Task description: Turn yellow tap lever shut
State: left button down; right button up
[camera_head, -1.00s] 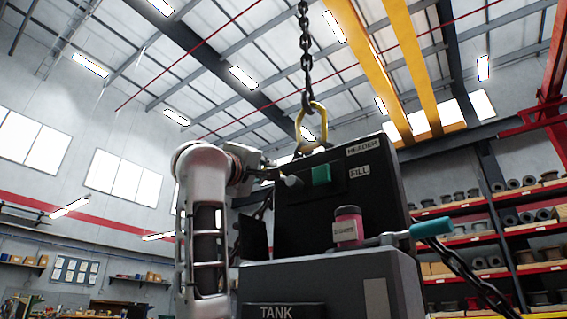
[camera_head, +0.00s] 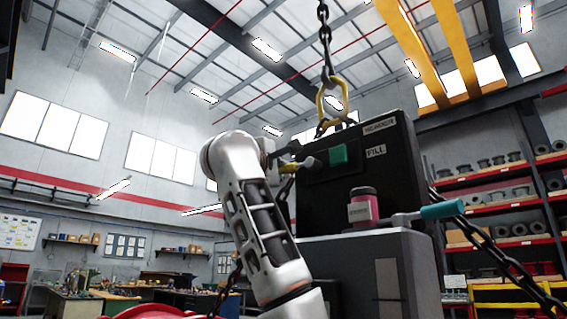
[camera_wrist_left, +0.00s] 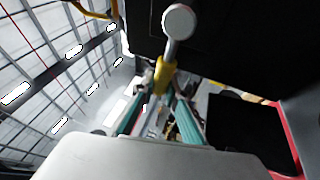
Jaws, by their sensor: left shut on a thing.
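The yellow tap lever (camera_head: 289,167) shows as a small yellow piece at the left side of the black header box, beside a grey round-ended stem (camera_head: 308,163). My left gripper (camera_head: 279,164) comes in from the left and is shut on it. In the left wrist view the yellow lever (camera_wrist_left: 166,72) sits between the tips of the teal fingers (camera_wrist_left: 162,88), below a pale round knob (camera_wrist_left: 178,22). Most of the lever is hidden by the fingers. My right gripper is not in view.
A pink-red can (camera_head: 363,207) and a teal-handled lever (camera_head: 442,209) are lower right. A chain (camera_head: 325,45) runs above. Open air lies left.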

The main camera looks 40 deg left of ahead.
pick_arm(q)
jog(key=shift+f, duration=0.2)
dwell(0.3)
jog(key=c, duration=2)
grip_release()
jog(key=shift+a, duration=0.1)
jog(key=shift+s, duration=0.1)
jog(key=v, duration=0.6)
jog(key=shift+s+d, duration=0.25)
jog(key=shift+s, duration=0.1)
jog(key=shift+s+f, duration=0.1)
jog(key=shift+s, duration=0.2)
